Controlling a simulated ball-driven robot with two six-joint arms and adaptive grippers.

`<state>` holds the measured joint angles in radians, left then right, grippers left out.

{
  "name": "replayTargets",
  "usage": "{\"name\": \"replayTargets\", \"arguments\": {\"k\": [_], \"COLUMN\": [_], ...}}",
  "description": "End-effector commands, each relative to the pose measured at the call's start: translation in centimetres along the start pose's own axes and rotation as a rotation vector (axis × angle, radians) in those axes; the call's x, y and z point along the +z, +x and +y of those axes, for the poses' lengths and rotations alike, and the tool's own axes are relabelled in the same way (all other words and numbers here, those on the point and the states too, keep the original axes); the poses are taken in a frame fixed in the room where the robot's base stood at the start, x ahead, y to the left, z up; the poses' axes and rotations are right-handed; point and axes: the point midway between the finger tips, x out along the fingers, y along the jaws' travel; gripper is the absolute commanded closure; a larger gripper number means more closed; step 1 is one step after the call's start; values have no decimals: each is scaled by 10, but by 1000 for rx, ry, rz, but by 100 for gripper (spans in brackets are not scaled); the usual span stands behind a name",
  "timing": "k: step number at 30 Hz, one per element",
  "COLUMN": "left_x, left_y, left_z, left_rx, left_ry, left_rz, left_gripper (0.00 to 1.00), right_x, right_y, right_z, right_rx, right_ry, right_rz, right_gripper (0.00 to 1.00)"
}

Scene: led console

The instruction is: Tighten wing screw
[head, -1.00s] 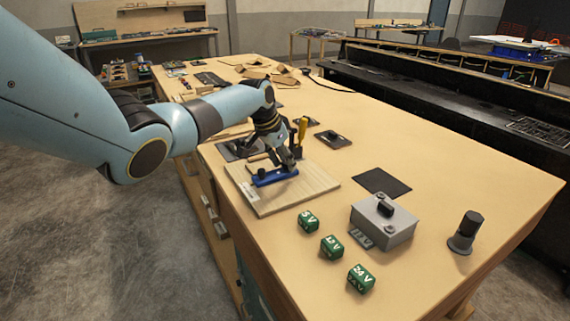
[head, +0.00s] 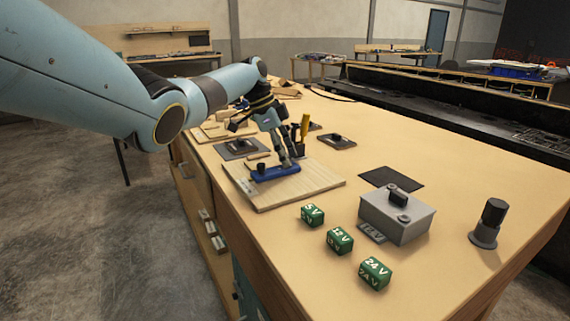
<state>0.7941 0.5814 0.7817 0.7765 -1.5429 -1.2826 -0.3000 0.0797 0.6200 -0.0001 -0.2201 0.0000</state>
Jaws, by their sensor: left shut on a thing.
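A blue fixture (head: 268,175) lies on a light wooden board (head: 312,184) near the left edge of the bench. My left gripper (head: 289,165) points down at the right part of the blue fixture. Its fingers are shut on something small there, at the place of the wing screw. The screw is mostly hidden by the fingers and too small to make out clearly. My right gripper is not in view.
A yellow-handled tool (head: 304,125) stands just behind the gripper. Green voltage blocks (head: 340,240), a grey box (head: 398,217) and a dark cylinder (head: 489,222) stand at the front.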

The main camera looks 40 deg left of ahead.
Motion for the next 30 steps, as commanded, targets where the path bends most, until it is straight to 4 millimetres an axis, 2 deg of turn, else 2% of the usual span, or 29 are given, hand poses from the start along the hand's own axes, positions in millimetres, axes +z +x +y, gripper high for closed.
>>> {"name": "replayTargets", "arguments": {"k": [6,19,20,21,25,30], "left_x": [-2,-3,-3,-3,-2,-1], "left_y": [-3,-5,-5,-5,-3,-2], "left_z": [-3,-3,-3,-3,-3,-2], "left_rx": [10,11,11,11,14,16], "left_ry": [45,53,53,53,52,51], "left_rz": [4,4,4,4,2,1], "left_gripper": [94,94,61,56,39,38], "right_x": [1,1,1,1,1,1], "right_y": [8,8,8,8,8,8], "right_z": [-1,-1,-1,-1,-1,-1], "right_rx": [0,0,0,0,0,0], "right_ry": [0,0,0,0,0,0], "right_rz": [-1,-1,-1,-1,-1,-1], "right_gripper": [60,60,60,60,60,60]}}
